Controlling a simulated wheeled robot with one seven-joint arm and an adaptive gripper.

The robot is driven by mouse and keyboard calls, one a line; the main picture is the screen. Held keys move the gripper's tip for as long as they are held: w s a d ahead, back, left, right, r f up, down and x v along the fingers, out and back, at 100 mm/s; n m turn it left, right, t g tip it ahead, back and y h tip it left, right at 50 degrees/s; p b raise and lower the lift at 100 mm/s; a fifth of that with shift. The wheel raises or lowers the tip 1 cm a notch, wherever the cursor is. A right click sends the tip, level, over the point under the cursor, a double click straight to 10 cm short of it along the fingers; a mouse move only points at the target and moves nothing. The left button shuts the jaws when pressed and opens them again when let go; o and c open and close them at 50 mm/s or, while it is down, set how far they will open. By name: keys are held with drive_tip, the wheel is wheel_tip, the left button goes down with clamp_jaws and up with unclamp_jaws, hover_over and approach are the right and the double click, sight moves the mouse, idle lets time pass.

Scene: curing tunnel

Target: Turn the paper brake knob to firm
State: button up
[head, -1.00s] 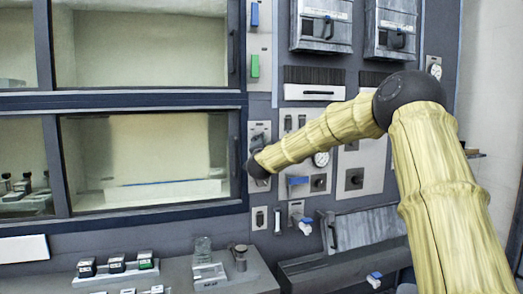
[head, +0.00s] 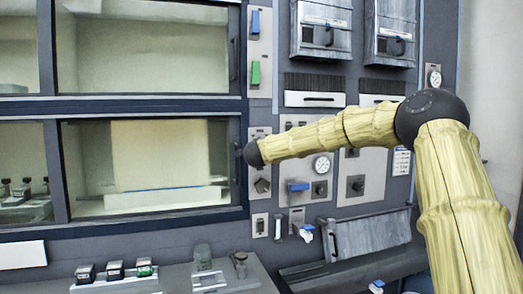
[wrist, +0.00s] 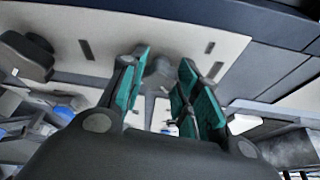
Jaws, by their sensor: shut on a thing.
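In the wrist view my gripper (wrist: 160,88) has its teal-padded fingers on either side of a small grey knob (wrist: 159,68) on a pale panel, shut on it. The knob's label and pointer setting cannot be read, so I cannot tell for sure that it is the paper brake knob. In the head view my arm's dark end covers part of the narrow control panel (head: 259,202) beside the lower window, and my fingers are hidden there. A dark knob (head: 262,185) shows just below my arm's end.
To the right are a round gauge (head: 321,165), a blue-handled lever (head: 298,186) and another dark knob (head: 355,185). A grey sloped tray (head: 370,232) juts out below. Small boxes stand on the ledge at lower left. In the wrist view a dark block (wrist: 25,57) is at left.

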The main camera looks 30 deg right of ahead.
drive_tip(key=shift+d+f, duration=0.1)
drive_tip(key=shift+f, duration=0.05)
drive_tip(key=o, duration=1)
drive_tip(key=shift+s+d, duration=0.1)
drive_tip(key=shift+d, duration=0.05)
drive_tip(key=v, duration=1.2)
